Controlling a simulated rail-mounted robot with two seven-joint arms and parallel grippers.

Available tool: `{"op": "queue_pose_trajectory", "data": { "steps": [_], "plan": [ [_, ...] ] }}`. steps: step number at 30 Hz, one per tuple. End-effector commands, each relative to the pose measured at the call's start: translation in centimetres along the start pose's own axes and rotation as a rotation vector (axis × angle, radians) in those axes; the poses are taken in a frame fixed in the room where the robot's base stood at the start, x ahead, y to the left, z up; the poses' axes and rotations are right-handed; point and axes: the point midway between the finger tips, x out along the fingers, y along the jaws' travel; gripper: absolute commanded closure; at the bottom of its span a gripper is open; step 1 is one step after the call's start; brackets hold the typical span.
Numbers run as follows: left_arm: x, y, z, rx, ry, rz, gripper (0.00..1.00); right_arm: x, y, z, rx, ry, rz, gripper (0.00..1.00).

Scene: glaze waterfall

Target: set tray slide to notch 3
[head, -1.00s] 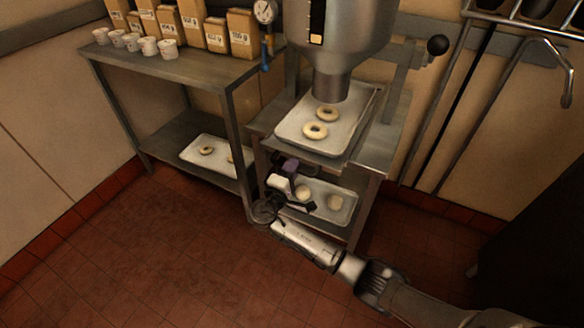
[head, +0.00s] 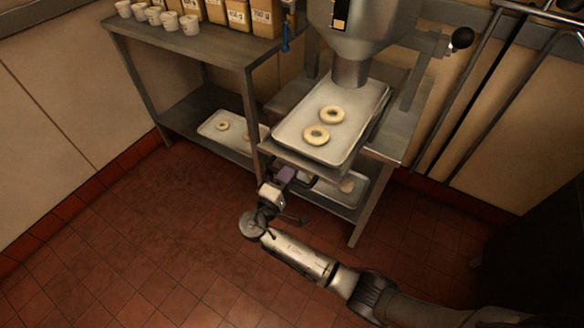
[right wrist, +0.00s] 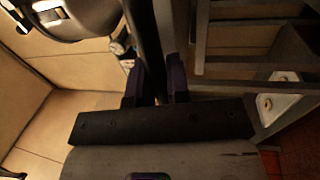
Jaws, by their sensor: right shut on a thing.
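The grey metal tray (head: 364,126) carries two pale rings (head: 332,115) on the slide at the top of the metal stand (head: 390,143). Its front edge juts out over the stand's front. The hopper nozzle (head: 350,73) hangs above the tray's back part, behind the rings. My right gripper (head: 287,174) is just below the tray's front left edge. In the right wrist view its dark fingers (right wrist: 156,75) are shut on a dark bar (right wrist: 147,35), which seems to be the slide's handle. The grip is hidden in the head view. I cannot read any notch marks. My left gripper is not in view.
A second tray (head: 348,197) with pale pieces lies on the stand's lower shelf, behind my right gripper. A metal table (head: 190,50) with cups (head: 155,15) and paper bags (head: 237,12) stands to the left, with another tray (head: 208,130) below. The floor in front is clear.

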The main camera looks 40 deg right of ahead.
Motion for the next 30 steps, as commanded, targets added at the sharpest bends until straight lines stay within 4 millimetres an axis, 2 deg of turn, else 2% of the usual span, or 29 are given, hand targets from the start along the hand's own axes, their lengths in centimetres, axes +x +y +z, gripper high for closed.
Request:
{"op": "queue_pose_trajectory", "data": {
  "steps": [5, 6, 13, 23, 26, 30],
  "plan": [
    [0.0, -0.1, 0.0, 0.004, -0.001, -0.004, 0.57, 0.0, 0.0, 0.0, 0.001, 0.001, 0.001, 1.00],
    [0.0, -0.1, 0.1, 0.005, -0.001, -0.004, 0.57, 0.0, 0.0, 0.0, 0.001, 0.001, 0.001, 0.80],
    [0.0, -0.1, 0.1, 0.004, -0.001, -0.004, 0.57, 0.0, 0.0, 0.0, 0.000, 0.001, 0.001, 0.58],
    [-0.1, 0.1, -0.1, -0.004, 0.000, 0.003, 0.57, -0.4, 0.1, 0.0, 0.000, 0.001, 0.000, 0.58],
    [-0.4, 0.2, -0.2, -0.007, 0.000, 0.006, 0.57, -1.6, 0.1, -0.1, -0.001, 0.002, -0.003, 0.58],
    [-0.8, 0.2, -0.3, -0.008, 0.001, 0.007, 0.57, -4.2, 0.1, -0.1, -0.002, 0.002, -0.004, 0.58]
  ]
}}
